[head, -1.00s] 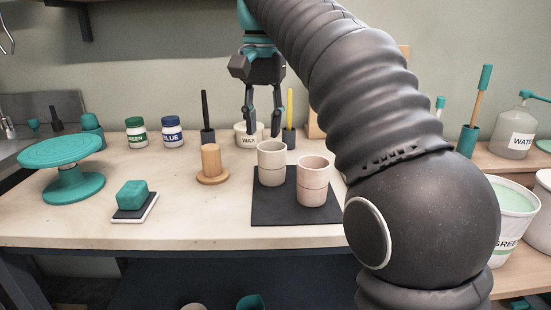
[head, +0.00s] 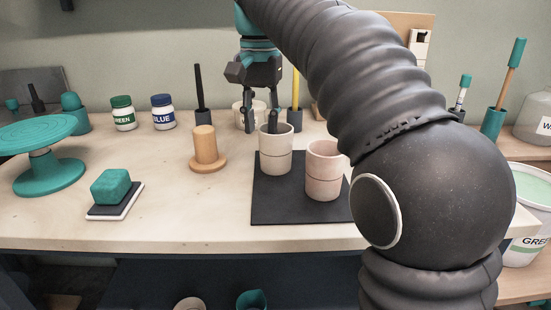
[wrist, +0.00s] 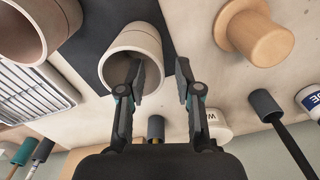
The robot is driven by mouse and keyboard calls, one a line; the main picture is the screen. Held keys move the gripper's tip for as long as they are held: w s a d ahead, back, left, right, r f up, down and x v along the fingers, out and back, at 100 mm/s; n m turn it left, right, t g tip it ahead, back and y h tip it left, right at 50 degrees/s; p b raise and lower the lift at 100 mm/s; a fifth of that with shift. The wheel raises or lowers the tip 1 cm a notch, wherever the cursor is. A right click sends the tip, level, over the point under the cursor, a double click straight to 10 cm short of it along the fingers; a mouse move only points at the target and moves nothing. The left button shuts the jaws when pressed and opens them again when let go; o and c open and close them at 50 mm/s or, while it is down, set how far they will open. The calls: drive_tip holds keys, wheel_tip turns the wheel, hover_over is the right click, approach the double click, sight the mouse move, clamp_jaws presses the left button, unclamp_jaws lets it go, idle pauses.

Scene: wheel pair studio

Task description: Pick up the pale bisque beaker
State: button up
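The pale bisque beaker (head: 276,160) stands upright on a dark mat (head: 290,212), the paler of two there. My gripper (head: 261,122) is over its far rim, pointing down with fingers apart. One fingertip overlaps the beaker's mouth and looks to be inside it; the other is outside, beyond the wall. In the wrist view, the beaker (wrist: 152,42) sits under the left finger of my gripper (wrist: 162,75), with bare table under the right finger. Whether either finger touches the wall cannot be told.
A pinker beaker (head: 323,172) stands close on the right. A wooden peg (head: 206,148) is to the left, a WAX pot (wrist: 214,122) behind. Tool holders with a black tool (head: 201,95) and a yellow one (head: 295,95) stand behind.

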sight(262, 148)
drive_tip(key=shift+d+f+b, duration=0.1)
drive_tip(key=shift+f+b, duration=0.75)
drive_tip(key=shift+f, duration=2.15)
clamp_jaws()
